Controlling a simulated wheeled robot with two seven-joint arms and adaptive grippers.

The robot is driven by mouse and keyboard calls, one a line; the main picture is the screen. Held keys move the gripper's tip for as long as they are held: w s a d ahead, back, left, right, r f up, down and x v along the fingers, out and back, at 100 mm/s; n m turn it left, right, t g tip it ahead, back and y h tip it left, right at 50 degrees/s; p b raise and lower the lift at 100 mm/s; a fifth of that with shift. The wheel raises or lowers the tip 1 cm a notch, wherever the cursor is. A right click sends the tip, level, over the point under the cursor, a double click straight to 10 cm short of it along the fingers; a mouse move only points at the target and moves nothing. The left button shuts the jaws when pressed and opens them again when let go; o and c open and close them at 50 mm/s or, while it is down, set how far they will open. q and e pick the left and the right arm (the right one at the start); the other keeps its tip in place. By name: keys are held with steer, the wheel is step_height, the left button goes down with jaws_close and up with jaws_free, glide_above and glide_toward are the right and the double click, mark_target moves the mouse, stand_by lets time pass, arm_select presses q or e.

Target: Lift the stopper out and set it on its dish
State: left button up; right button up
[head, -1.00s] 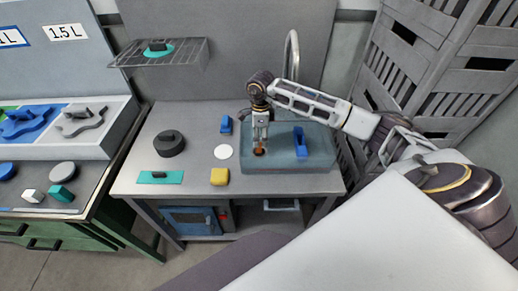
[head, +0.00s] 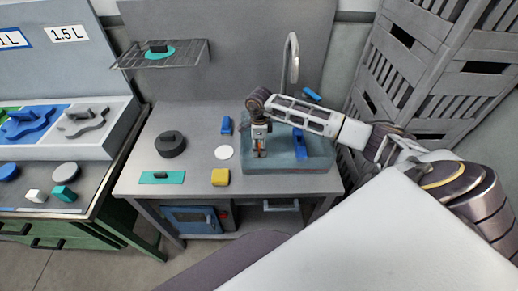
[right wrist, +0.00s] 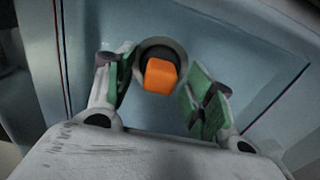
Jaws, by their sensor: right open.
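The orange stopper (right wrist: 161,76) sits in a round grey drain ring in the floor of the blue-grey sink basin (head: 318,160). In the head view only a bit of orange shows at my right gripper's fingertips. My right gripper (head: 259,152) points down into the left part of the basin. In the right wrist view its green-padded fingers (right wrist: 158,88) are open, one on each side of the stopper, with gaps between. A flat white round disc (head: 224,152), which looks like the dish, lies on the counter left of the basin. My left gripper is not in view.
A blue piece (head: 299,143) is at the basin, right of my gripper. A yellow block (head: 220,177), a blue block (head: 226,125), a dark round weight (head: 170,144) and a teal plate (head: 161,177) stand on the counter. The tap (head: 291,55) rises behind the basin.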

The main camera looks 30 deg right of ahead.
steer(key=shift+f, duration=0.25)
jaws_close()
stand_by(0.5)
steer(key=shift+r+b, duration=0.95)
steer(key=shift+r, duration=4.05)
steer(key=shift+r, duration=0.15)
